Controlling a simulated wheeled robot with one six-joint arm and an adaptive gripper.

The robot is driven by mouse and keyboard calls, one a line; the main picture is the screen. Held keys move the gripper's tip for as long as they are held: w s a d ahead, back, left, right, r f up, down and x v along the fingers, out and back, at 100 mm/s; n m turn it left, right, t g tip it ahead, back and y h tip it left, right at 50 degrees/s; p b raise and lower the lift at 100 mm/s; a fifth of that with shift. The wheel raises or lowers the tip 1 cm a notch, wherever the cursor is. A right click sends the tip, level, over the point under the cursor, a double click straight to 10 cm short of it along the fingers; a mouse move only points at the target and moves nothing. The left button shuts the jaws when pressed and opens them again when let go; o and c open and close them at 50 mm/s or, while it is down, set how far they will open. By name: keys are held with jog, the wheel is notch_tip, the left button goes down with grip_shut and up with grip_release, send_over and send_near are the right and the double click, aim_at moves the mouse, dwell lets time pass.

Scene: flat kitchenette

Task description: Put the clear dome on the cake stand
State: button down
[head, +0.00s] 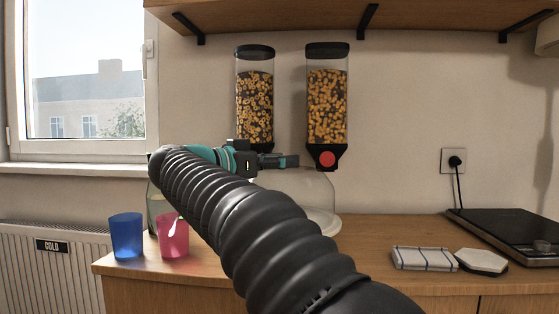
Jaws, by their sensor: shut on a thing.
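The clear dome (318,187) is a see-through bell behind my arm, its left part hidden. My gripper (288,161) is at the top of the dome, below the cereal dispensers in the picture, and is shut on it. The knob itself is hidden or too small to make out. The cake stand (329,223) shows as a pale round rim on the counter under the dome; my arm covers the rest. The dome looks upright over the stand. I cannot tell whether its lower edge touches the plate.
Two cereal dispensers (327,95) hang on the wall behind my gripper. A blue cup (127,236), a pink cup (173,238) and a partly hidden glass vessel (153,208) stand left. A folded cloth (424,258), white coaster (481,261) and black hob (510,232) lie right.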

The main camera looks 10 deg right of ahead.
jog(key=shift+f, duration=0.15)
jog(key=shift+c, duration=2.2)
grip_release()
